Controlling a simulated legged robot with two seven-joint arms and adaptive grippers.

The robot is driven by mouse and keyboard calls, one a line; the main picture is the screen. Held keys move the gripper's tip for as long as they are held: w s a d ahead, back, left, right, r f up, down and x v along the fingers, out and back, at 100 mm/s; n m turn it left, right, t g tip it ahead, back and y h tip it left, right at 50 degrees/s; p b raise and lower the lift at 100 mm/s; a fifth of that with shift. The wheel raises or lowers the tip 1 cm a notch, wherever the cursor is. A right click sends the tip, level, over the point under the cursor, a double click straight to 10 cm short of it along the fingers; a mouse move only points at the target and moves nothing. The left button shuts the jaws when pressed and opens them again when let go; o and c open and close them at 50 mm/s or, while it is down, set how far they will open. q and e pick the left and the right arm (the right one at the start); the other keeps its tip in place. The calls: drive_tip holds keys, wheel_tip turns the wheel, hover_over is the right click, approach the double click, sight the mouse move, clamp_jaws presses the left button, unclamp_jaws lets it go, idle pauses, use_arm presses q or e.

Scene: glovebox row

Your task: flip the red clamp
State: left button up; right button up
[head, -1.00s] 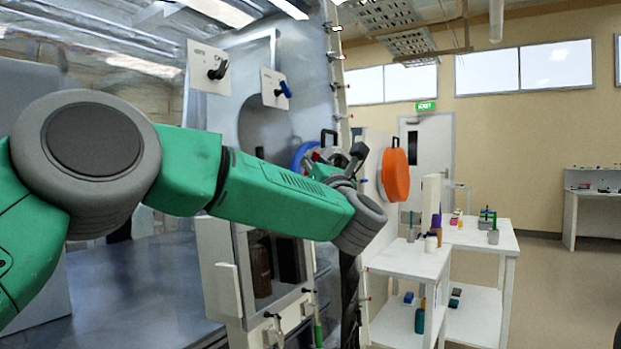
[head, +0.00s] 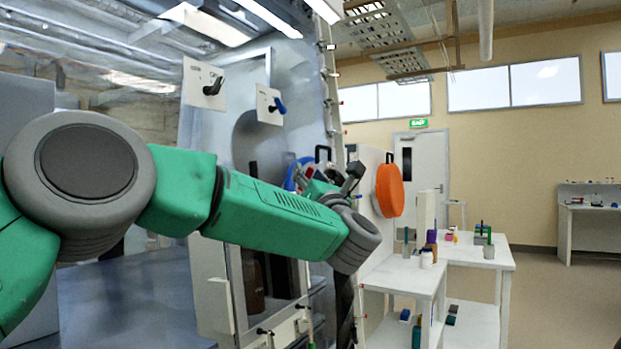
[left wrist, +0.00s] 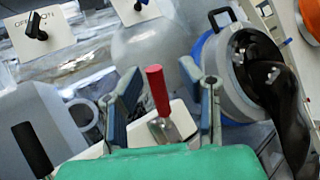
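The red clamp shows in the left wrist view as an upright red handle (left wrist: 157,90) on a metal base (left wrist: 164,128) over a pale plate. My left gripper (left wrist: 160,74) is open, with one finger on each side of the handle in that view. I see gaps on both sides, and nothing is held. In the head view my left gripper (head: 333,182) is small and partly behind my green forearm, by the round port. I cannot make out the clamp clearly there. My right gripper is not in view.
A round port cover with a black handle (left wrist: 240,70) and glossy dark glove stands close to the right finger in the left wrist view. Switch panels (head: 203,83) hang above left. An orange disc (head: 390,190) and white tables (head: 480,252) stand to the right.

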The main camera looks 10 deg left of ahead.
use_arm(q)
drive_tip(key=v, duration=1.2)
